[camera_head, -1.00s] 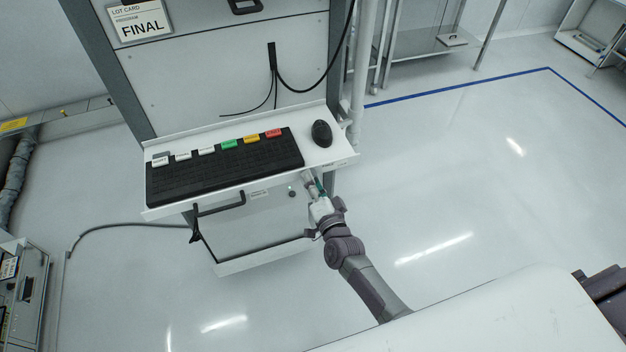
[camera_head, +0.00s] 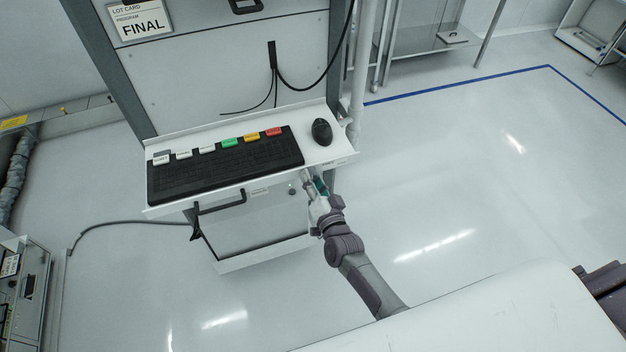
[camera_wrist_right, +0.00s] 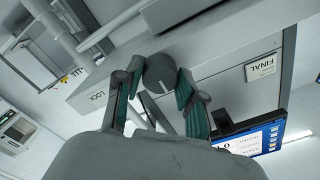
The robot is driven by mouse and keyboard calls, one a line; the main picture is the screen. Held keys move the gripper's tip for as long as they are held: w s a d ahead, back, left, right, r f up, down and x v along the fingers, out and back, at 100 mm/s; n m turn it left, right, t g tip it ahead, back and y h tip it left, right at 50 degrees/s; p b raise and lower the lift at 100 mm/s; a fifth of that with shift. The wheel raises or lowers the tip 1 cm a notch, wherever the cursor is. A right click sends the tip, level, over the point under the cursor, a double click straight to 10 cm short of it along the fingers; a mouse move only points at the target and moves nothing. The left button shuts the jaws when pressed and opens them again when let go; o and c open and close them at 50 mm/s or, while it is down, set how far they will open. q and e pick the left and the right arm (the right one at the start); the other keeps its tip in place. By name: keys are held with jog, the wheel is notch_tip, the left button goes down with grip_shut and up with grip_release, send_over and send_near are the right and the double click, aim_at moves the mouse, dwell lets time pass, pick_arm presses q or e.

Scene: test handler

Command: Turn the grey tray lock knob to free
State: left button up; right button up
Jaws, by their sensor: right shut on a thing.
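The grey tray lock knob (camera_wrist_right: 159,73) is round with a pale pointer line, and shows in the right wrist view on the underside front of the white console. A "LOCK" label (camera_wrist_right: 97,97) is printed on the panel to its left. My right gripper (camera_wrist_right: 157,84) has its teal-padded fingers on either side of the knob and is shut on it. In the head view my right gripper (camera_head: 315,184) is at the right end of the console's front, below the mouse; it hides the knob there. My left gripper is not in view.
The console shelf (camera_head: 225,187) carries a black keyboard (camera_head: 225,170) with coloured keys and a mouse (camera_head: 321,131). A black drawer handle (camera_head: 220,207) sticks out left of the right gripper. The floor to the right is clear.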

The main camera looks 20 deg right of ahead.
jog(key=o, duration=1.1)
jog(key=shift+o, duration=0.2)
jog(key=s, duration=1.2)
jog(key=shift+d, duration=0.2)
jog(key=s+f+n+g, duration=0.25)
jog(key=s+f, duration=0.25)
jog(key=f, duration=0.4)
jog(key=s+f+n+g+y, duration=0.15)
jog(key=s+f+g, duration=0.25)
jog(key=f, duration=0.5)
jog(key=s+f+n+g+h, duration=0.1)
jog(key=s+f+n+g, duration=0.15)
jog(key=s+f, duration=0.4)
jog(key=s+d+f+n+g, duration=0.2)
jog(key=s+f, duration=0.5)
jog(key=s, duration=0.4)
jog(key=s+d+f+n+g+h, duration=0.1)
jog(key=s+d+f+g, duration=0.3)
jog(key=s, duration=0.7)
notch_tip(320, 180, down, 3)
jog(key=shift+s+f+n+g, duration=0.25)
jog(key=shift+n+g, duration=0.5)
jog(key=shift+g, duration=0.25)
